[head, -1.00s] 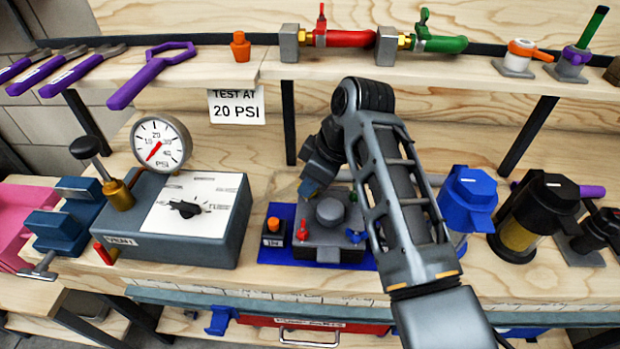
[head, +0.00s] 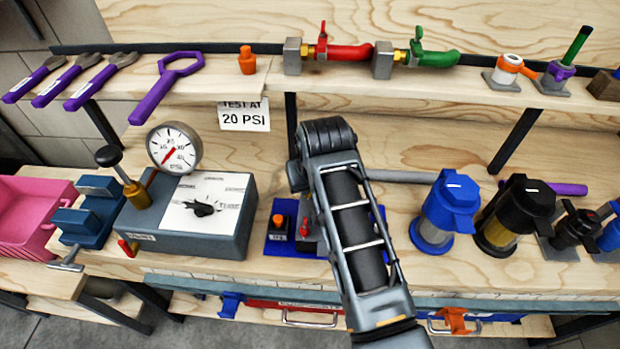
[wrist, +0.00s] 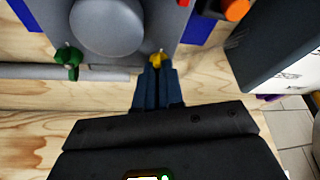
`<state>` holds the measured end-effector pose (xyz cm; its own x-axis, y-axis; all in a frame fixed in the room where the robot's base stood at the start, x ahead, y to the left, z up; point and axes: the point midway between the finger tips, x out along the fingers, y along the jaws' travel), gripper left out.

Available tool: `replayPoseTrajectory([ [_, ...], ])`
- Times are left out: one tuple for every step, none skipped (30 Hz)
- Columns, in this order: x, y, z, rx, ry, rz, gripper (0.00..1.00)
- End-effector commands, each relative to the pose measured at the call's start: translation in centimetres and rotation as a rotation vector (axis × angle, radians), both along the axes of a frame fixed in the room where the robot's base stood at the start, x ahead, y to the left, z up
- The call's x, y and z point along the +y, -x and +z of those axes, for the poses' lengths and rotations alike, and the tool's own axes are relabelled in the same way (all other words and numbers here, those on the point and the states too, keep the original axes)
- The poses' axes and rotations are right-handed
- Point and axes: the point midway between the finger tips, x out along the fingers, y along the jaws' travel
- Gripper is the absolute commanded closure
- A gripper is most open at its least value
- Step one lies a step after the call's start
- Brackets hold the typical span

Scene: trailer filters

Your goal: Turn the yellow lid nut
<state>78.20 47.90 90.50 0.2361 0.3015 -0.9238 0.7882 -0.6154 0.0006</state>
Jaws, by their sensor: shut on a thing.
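The yellow lid nut (wrist: 156,58) sits at a corner of the grey block in the wrist view. My gripper (wrist: 157,72) is shut on it, with both fingertips close together at the nut. A round grey dome (wrist: 107,25) stands on the grey block (wrist: 165,28) beside the nut. A green nut (wrist: 68,62) is at the other near corner, and part of a red nut (wrist: 184,3) shows at the top edge. In the head view my arm hides my gripper, the yellow nut and most of the block; a red nut (head: 305,228) shows beside the arm.
A blue mat (head: 275,248) lies under the block, with an orange button (head: 278,219) at its left. A gauge box (head: 190,246) stands left of it. Blue (head: 437,220) and black (head: 515,215) filter housings stand right. A shelf (head: 350,75) runs behind.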

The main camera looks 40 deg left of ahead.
Motion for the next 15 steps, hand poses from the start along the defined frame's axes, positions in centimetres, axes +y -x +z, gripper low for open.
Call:
replayPoseTrajectory([
  [0.06,0.05,0.12,-0.001,0.000,-0.039,1.00],
  [0.09,0.08,0.10,0.000,-0.001,-0.064,1.00],
  [0.11,0.09,0.08,-0.001,-0.001,-0.095,1.00],
  [0.12,0.10,0.07,-0.001,-0.001,-0.117,1.00],
  [0.12,0.11,0.06,-0.001,-0.001,-0.139,1.00],
  [0.11,0.08,0.05,-0.001,-0.001,-0.167,1.00],
  [0.12,0.09,0.04,0.000,-0.001,-0.187,1.00],
  [0.13,0.10,0.03,0.000,-0.001,-0.205,1.00],
  [0.14,0.12,0.03,0.000,0.000,-0.227,1.00],
  [0.16,0.12,0.03,0.000,0.000,-0.243,1.00],
  [0.18,0.14,0.03,0.000,0.000,-0.257,1.00],
  [0.18,0.14,0.03,0.000,0.000,-0.275,1.00],
  [0.17,0.13,0.03,0.000,0.000,-0.288,1.00],
  [0.17,0.12,0.04,-0.001,0.000,-0.299,1.00],
  [0.16,0.11,0.04,0.000,0.000,-0.312,1.00],
])
